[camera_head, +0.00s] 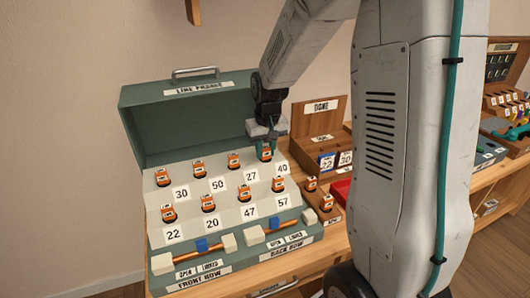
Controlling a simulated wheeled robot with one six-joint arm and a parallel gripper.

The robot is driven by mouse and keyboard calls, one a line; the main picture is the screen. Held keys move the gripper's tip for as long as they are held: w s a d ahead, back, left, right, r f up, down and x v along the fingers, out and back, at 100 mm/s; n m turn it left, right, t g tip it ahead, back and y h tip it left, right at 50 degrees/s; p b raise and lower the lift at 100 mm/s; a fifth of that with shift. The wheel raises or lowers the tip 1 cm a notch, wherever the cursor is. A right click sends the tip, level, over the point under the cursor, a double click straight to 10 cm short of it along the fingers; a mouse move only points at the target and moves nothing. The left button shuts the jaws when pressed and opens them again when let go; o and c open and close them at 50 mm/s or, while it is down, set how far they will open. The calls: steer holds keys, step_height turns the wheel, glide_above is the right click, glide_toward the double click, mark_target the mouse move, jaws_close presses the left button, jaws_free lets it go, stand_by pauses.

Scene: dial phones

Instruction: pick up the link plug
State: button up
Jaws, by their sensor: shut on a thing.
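My gripper (264,139) is at the right end of the upper row on the stepped white panel of the case. Its jaws are shut on an orange plug (265,154), beside the label 40. The gripper hides the top of this plug, and I cannot read its marking or tell whether it is clear of the panel. Similar orange plugs with white tops stand in the upper row (198,168) and lower row (208,204). Two more orange plugs (311,184) are in a small wooden holder to the right. No plug can be clearly read as the link plug.
The green case (150,120) has its lid open behind the panel. Wooden bars with blue and cream blocks (201,245) lie along its front. A wooden DONE box (310,146) with number cards stands to the right. My arm covers much of the right side.

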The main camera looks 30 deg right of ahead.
mark_target(265, 147)
steer(key=shift+r, duration=0.6)
step_height(265, 147, up, 2)
steer(key=shift+r, duration=0.2)
steer(key=s+d+r, duration=0.2)
steer(key=s, duration=0.5)
steer(key=s+d+r, duration=0.1)
steer(key=s+d, duration=0.2)
steer(key=s, duration=0.5)
steer(key=shift+r, duration=0.35)
steer(key=shift+s, duration=0.1)
